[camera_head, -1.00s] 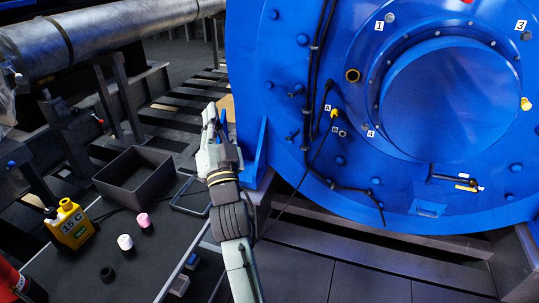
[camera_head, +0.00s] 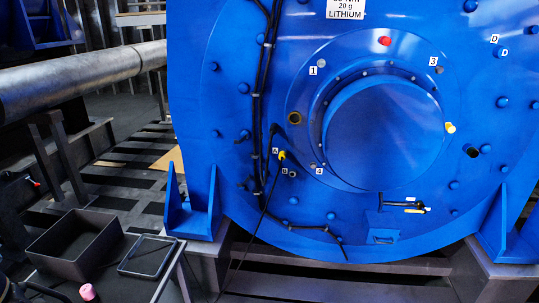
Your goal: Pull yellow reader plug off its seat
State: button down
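The yellow reader plug (camera_head: 282,155) is small and sits on the face of the large blue motor housing (camera_head: 230,110), beside the white label A (camera_head: 275,150). A black cable runs from it. Another small fitting (camera_head: 292,174) is just below, by label B (camera_head: 284,169). The plug appears to be on its seat, but the seat itself is hidden behind it.
Black cables run down the housing left of the plug. Red (camera_head: 385,41), yellow (camera_head: 450,127) and black (camera_head: 470,151) fittings stick out farther right. A dark open bin (camera_head: 75,268) and a rectangular frame (camera_head: 147,256) are at lower left, near a pink-topped piece (camera_head: 87,292).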

aim_at(282, 155)
jog(key=i+l+u, duration=0.65)
jog(key=i+l, duration=0.15)
jog(key=i+l+u, duration=0.3)
jog(key=l, duration=0.35)
